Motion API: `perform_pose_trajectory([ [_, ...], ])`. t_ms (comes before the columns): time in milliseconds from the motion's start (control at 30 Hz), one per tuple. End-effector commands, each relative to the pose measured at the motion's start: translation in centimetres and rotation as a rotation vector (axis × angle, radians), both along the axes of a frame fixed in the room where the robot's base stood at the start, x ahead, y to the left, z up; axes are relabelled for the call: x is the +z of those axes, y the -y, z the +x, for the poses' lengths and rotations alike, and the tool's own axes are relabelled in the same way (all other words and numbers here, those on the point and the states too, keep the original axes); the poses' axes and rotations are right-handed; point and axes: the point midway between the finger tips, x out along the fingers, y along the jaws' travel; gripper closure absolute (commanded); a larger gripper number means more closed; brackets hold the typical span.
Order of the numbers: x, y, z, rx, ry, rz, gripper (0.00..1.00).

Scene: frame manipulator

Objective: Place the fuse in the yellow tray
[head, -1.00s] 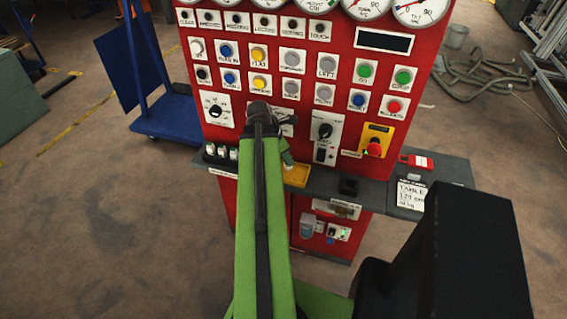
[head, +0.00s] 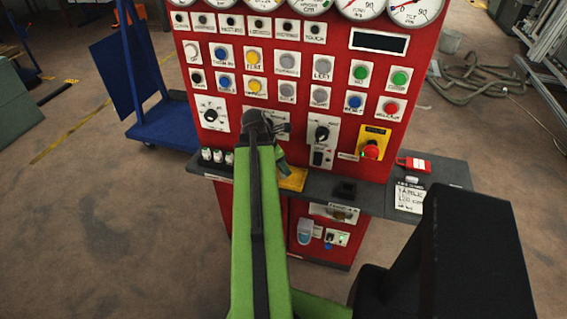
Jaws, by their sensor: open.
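The yellow tray (head: 295,180) lies on the grey shelf at the foot of the red panel, partly hidden by my arm and gripper. Three small pale, cylinder-like pieces (head: 217,156) stand in a row at the shelf's left end; they look like fuses, but they are too small to be sure. My gripper (head: 283,162) hangs beyond the end of my green arm, just above or in front of the tray's left part. It is open. Its fingertips are partly hidden, and I cannot make out a fuse between them.
The red panel (head: 300,110) with knobs and buttons rises behind the shelf. A blue cart (head: 165,122) stands at left. The floor in front is open.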

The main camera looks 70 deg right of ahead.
Motion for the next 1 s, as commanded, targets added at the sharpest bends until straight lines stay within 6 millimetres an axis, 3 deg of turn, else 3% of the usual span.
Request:
perform_pose_trajectory([
  [167,2.2,-0.4,0.3,0.001,0.000,0.000,0.55],
  [500,9.6,-2.6,2.2,0.000,-0.001,0.001,0.55],
  [600,11.0,-3.1,2.7,0.000,-0.001,0.001,0.55],
  [1000,11.2,-3.4,3.0,-0.002,0.000,0.000,0.55],
])
